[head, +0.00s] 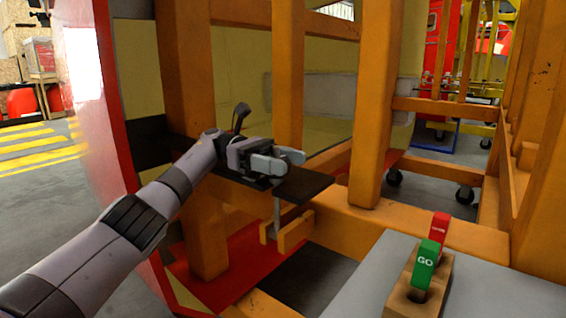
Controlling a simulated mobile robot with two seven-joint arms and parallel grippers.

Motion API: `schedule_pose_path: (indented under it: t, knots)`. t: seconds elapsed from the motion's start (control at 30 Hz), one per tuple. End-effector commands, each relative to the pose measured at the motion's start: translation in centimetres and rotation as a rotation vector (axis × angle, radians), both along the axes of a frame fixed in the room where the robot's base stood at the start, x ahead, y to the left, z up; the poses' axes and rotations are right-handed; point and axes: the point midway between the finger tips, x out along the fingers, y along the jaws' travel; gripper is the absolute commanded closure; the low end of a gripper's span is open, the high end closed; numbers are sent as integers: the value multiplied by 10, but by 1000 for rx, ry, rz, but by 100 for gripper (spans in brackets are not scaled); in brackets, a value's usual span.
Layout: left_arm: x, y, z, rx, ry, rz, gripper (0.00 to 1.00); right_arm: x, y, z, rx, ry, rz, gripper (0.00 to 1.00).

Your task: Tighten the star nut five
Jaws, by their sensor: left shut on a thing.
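My left gripper (292,158) reaches in from the left over a dark flat plate (307,186) on the orange wooden frame. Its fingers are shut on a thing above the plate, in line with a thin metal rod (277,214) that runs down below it. The star nut is hidden by the fingers, so I cannot make out its shape or how tight it sits. The rod's lower end meets a small orange bracket (290,232). My right gripper is not in view.
Orange posts (372,100) and beams stand close around my left gripper. A black lever (240,116) rises just behind the wrist. At the front right, a grey surface (350,285) holds a wooden block (410,296) with a green GO tag (426,262) and a red tag (440,228).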

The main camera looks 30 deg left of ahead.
Motion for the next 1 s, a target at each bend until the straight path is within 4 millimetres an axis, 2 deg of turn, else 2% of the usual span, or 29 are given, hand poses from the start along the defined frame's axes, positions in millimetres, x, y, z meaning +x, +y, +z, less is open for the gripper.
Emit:
schedule_pose_path:
  t: [0.57, 0.6, 0.63, 1.0]
  knots:
    - [0, -1, 2, -3, -5, -15, 72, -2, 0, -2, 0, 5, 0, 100]
    - [0, -1, 2, -3, -5, -15, 29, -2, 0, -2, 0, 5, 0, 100]
    - [0, -1, 2, -3, -4, -15, 20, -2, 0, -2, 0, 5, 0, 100]
    - [0, 0, 0, -1, -1, -14, 20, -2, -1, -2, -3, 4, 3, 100]
